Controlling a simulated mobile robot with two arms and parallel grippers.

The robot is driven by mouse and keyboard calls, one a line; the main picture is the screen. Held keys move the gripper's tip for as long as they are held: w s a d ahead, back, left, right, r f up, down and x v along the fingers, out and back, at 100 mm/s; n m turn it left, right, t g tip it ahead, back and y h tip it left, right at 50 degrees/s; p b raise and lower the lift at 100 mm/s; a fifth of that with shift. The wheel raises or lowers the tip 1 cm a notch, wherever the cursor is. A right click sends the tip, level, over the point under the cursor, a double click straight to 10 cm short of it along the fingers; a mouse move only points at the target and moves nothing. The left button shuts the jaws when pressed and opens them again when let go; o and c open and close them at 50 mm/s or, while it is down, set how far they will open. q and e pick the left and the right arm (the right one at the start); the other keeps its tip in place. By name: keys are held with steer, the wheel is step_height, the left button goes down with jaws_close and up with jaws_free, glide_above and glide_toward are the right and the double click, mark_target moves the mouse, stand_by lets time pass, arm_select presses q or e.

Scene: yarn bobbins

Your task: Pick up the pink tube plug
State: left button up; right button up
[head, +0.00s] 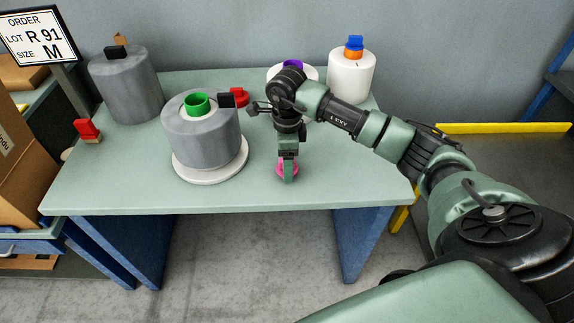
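The pink tube plug (280,169) sits on the green table near its front edge, right of the large grey bobbin. My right gripper (288,173) points straight down over the plug. One finger covers the plug's middle, and pink shows on both sides of it. The fingers line up with the view, so I cannot tell whether they are closed on the plug or only around it. The plug appears to be at table height. My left gripper is not in view.
A grey bobbin (200,140) with a green tube (197,103) stands on a white disc at left. Another grey bobbin (126,88) and a white bobbin (350,78) stand behind. A red plug (239,97) lies behind the near bobbin. The table's front right is clear.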

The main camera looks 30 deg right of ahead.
steer(key=shift+f, duration=0.85)
steer(key=c, duration=1.2)
steer(key=shift+o, duration=0.2)
step_height(320, 180, up, 20)
